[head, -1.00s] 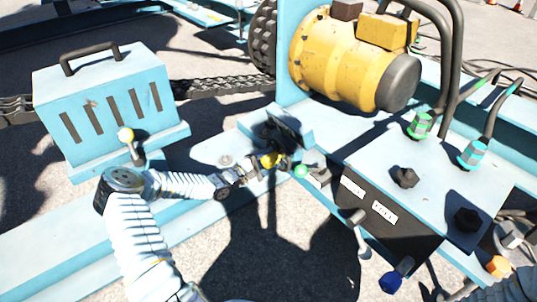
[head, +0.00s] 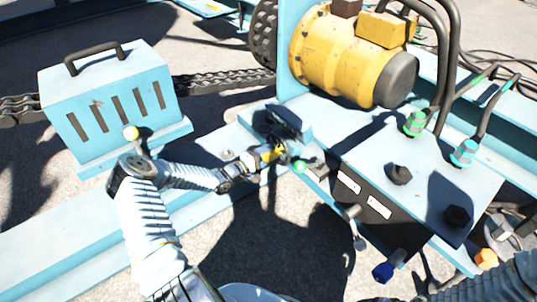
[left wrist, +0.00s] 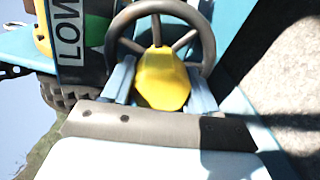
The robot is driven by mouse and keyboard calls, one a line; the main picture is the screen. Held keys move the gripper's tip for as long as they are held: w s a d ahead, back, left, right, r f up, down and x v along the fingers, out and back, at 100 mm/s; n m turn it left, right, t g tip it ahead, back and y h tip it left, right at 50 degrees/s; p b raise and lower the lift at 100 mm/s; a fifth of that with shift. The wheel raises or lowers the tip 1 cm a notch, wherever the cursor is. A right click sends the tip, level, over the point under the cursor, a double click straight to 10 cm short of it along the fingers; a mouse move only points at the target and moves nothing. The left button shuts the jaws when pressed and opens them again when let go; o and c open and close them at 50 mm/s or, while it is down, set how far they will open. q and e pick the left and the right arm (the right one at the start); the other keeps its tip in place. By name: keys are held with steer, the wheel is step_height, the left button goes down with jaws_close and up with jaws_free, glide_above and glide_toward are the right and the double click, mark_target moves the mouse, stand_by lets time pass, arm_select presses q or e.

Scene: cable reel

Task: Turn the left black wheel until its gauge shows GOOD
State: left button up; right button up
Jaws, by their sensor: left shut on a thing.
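The left black wheel (left wrist: 160,22) is a dark ring with spokes and a yellow hub (left wrist: 160,78), close up in the left wrist view. In the head view the wheel (head: 284,152) is small and partly hidden by my gripper. My left gripper (left wrist: 160,88) is shut on the yellow hub, one finger on each side; in the head view it (head: 272,154) is at the wheel beside the blue frame. A gauge label (left wrist: 68,32) beside the wheel reads LOW, turned sideways. My right gripper is out of view.
A yellow motor (head: 340,55) stands behind the wheel. A dark-fronted blue box (head: 385,215) with labels, knobs and a blue-tipped lever (head: 384,271) is to the right. A slotted blue box (head: 112,105) is at the left. Grey ground shows in front.

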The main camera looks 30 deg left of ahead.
arm_select(q)
steer(key=shift+a, duration=0.25)
steer(key=o, duration=1.3)
steer(key=shift+f, duration=0.1)
steer(key=shift+o, duration=0.6)
steer(key=shift+d, duration=0.1)
steer(key=p+v, duration=0.1)
steer(key=v, duration=1.3)
steer(key=shift+w, duration=0.1)
